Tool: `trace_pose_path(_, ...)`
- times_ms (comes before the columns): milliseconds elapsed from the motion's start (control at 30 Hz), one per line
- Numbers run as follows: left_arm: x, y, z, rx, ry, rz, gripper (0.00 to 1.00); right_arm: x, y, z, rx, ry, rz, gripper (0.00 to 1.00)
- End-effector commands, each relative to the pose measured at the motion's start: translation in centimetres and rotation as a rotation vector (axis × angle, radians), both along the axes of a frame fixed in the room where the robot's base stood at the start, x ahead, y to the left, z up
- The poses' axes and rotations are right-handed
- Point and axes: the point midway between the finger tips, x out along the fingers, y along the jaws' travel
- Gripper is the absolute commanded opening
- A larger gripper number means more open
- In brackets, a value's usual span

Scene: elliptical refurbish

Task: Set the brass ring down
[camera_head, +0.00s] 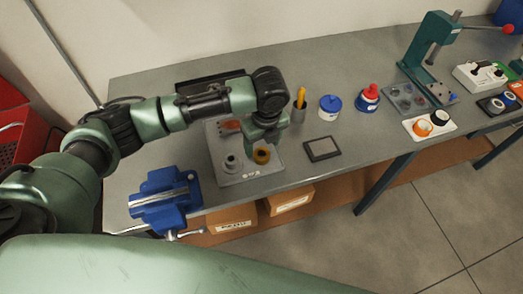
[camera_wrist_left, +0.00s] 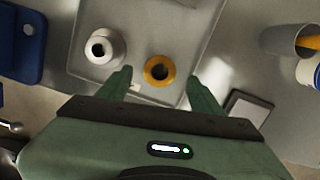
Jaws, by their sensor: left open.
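The brass ring (camera_head: 261,156) is a yellow-gold ring with a dark centre hole. It appears to lie flat on the grey tray (camera_head: 250,175), near the tray's front right part. In the left wrist view the ring (camera_wrist_left: 160,71) shows between the two green fingers, with a gap to each side. My left gripper (camera_head: 264,143) is open and points down above the ring; its palm is away from it. A pale grey flanged part (camera_head: 232,162) stands on the tray to the ring's left. My right gripper is in neither view.
A blue vise (camera_head: 165,197) is at the front left of the bench. A black framed pad (camera_head: 322,149) and a pencil cup (camera_head: 298,112) are right of the tray. A blue-lidded jar (camera_head: 330,107) and a red-capped bottle (camera_head: 368,97) stand beyond.

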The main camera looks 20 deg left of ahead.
Motion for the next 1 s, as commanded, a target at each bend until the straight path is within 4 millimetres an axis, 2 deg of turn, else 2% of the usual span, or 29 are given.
trace_pose_path(200, -0.3, -0.4, 4.5, -0.001, -0.005, -0.002, 0.66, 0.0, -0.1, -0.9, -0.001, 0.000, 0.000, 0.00)
trace_pose_path(300, -0.4, -0.6, 6.1, -0.001, -0.003, -0.001, 0.66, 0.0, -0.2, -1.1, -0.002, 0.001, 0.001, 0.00)
trace_pose_path(467, -0.6, -0.7, 7.4, -0.001, -0.001, -0.001, 0.66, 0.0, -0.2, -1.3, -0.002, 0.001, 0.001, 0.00)
trace_pose_path(833, -0.7, -0.8, 7.5, -0.003, 0.000, 0.002, 0.66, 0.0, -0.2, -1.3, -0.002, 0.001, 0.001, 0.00)
trace_pose_path(933, -1.2, -1.6, 6.5, -0.034, -0.002, 0.033, 0.66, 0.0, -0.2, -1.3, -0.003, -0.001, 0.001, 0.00)
trace_pose_path(1000, -1.9, -3.0, 4.9, -0.087, -0.005, 0.091, 0.66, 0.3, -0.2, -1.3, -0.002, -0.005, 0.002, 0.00)
